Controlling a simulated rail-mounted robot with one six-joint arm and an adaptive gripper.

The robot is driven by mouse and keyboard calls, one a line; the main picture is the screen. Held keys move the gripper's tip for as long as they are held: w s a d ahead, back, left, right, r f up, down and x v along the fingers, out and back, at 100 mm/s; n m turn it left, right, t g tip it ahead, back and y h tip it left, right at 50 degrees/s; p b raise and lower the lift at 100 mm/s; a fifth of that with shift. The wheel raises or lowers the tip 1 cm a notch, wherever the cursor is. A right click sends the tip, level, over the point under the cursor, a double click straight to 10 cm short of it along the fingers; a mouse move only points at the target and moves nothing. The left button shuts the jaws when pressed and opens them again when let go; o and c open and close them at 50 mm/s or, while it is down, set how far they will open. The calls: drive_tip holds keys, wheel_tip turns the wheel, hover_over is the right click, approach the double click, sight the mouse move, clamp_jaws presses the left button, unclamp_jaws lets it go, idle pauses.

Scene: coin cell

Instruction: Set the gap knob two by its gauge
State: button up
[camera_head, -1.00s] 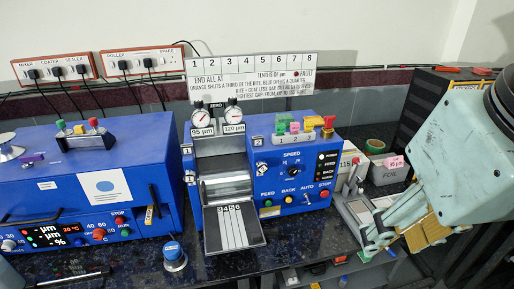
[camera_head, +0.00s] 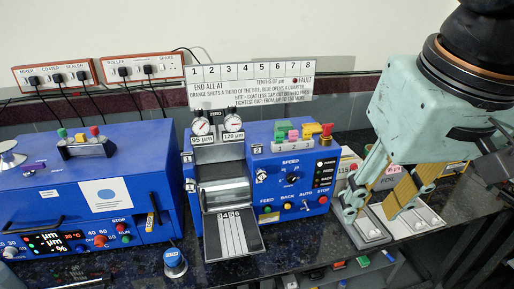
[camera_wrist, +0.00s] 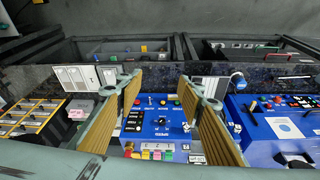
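The blue roller machine (camera_head: 290,222) stands mid-table. Two round dial gauges (camera_head: 201,127) and (camera_head: 233,123) stand on top at the back, tagged 95 µm and 120 µm; the needles are not clearly readable. My gripper (camera_head: 377,208) is open and empty, pointing down to the right of the machine, apart from it. In the wrist view my gripper (camera_wrist: 160,82) has its fingers spread, with the machine's speed panel (camera_wrist: 160,122) visible between them.
A larger blue machine (camera_head: 100,215) is at the left. Pale trays (camera_head: 415,222) lie below my gripper. A numbered instruction board (camera_head: 250,82) stands behind the gauges. Coloured blocks (camera_head: 293,136) sit on the roller machine.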

drive_tip(key=w+a+r+g+p, duration=0.1)
drive_tip(key=w+a+r+p, duration=0.2)
drive_tip(key=w, duration=0.6)
drive_tip(key=n+g+p, duration=0.2)
drive_tip(key=p, duration=0.7)
hover_over(262, 171)
wheel_tip(262, 171, down, 6)
drive_tip(key=shift+s+a+f+h, duration=0.1)
drive_tip(key=shift+a+f+h, duration=0.3)
drive_tip(key=shift+a, duration=0.1)
drive_tip(key=shift+f, duration=0.15)
drive_tip(key=shift+d+f+b, duration=0.2)
drive_tip(key=shift+f+b, duration=0.05)
drive_tip(key=shift+f, duration=3.1)
drive_tip(key=shift+d+f+b, duration=0.2)
drive_tip(key=shift+f+b, duration=0.05)
drive_tip(key=shift+f, duration=3.05)
drive_tip(key=c, duration=0.9)
